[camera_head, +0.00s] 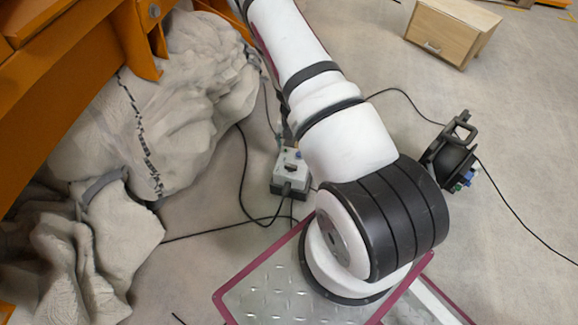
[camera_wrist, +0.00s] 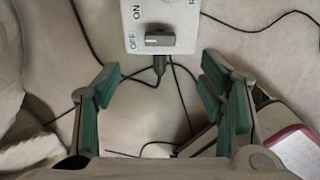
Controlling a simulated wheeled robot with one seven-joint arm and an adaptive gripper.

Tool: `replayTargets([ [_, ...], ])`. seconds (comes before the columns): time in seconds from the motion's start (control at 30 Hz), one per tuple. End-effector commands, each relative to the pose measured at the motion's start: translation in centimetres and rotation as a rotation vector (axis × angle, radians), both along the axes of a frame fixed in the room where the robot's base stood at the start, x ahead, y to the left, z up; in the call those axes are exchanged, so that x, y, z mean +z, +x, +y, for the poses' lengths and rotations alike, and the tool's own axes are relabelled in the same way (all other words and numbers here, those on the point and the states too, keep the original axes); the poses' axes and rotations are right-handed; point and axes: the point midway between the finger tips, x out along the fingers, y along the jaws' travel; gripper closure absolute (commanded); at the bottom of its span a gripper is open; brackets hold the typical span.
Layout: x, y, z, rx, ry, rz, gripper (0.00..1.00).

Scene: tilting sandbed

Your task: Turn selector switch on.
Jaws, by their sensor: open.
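The selector switch (camera_wrist: 160,40) is a dark grey knob on a light grey control box (camera_wrist: 184,14), at the top of the wrist view. The knob lies level across the picture, its left end by the "OFF" lettering; "ON" is printed above that. The box also shows on the floor in the head view (camera_head: 291,160), left of my arm; the knob is too small to tell there. My gripper (camera_wrist: 160,82) is open and empty, with green-padded fingers spread left and right below the knob in the picture, not touching it.
Black cables run from the box over the floor. A cable reel (camera_head: 452,160) stands right of my arm, and a wooden cabinet (camera_head: 450,32) is at the top right. Grey draped fabric (camera_head: 190,90) and an orange frame (camera_head: 75,75) fill the left.

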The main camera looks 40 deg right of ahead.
Motion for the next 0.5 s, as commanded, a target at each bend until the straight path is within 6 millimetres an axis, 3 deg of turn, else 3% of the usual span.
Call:
replayTargets([
  [0.5, -9.9, 0.0, 0.0, -0.003, 0.001, -0.001, 0.37],
])
